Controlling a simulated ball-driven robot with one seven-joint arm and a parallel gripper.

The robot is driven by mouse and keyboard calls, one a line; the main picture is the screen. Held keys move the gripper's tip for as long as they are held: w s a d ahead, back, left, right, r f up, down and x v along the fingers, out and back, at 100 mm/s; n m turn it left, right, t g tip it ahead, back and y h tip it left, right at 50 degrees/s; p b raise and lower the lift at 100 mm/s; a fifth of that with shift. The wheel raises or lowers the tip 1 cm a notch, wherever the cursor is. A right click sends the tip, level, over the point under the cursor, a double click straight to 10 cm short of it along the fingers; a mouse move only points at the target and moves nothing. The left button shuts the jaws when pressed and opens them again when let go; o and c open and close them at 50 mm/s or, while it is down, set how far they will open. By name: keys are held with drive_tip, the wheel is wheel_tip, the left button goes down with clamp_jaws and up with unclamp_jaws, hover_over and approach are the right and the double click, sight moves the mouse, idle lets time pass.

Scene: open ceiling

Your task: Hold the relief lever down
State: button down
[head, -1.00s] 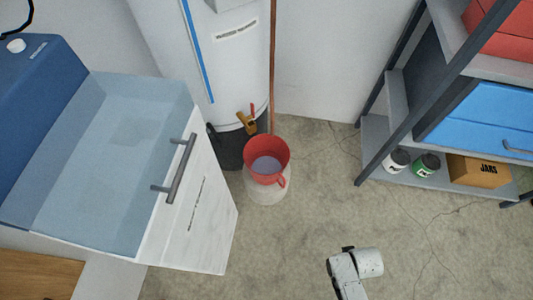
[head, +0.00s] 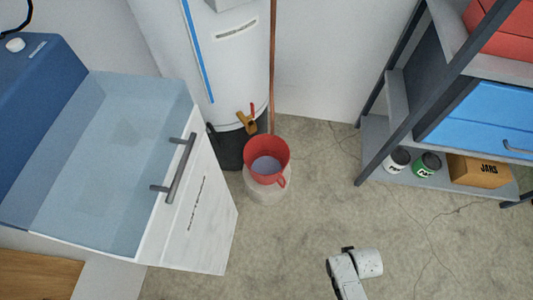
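A small red lever (head: 252,109) stands up from a brass valve (head: 245,123) low on the white tank (head: 235,65). I cannot tell whether this is the relief lever; no other lever shows. Nothing touches it. A red bucket (head: 282,150) with some pale contents stands below the valve on a round pale base (head: 270,192). Part of my arm shows at the bottom, right of centre, well away from the tank. My gripper is not seen.
A dark shelf rack (head: 378,155) at right holds cans, a cardboard box (head: 478,170) and a blue case (head: 480,118). The concrete floor between is clear.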

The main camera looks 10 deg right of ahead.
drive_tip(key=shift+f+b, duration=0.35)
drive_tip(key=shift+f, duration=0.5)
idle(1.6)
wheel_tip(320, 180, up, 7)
drive_tip(key=p, duration=0.7)
idle(0.6)
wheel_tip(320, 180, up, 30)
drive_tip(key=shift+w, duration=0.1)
idle(0.7)
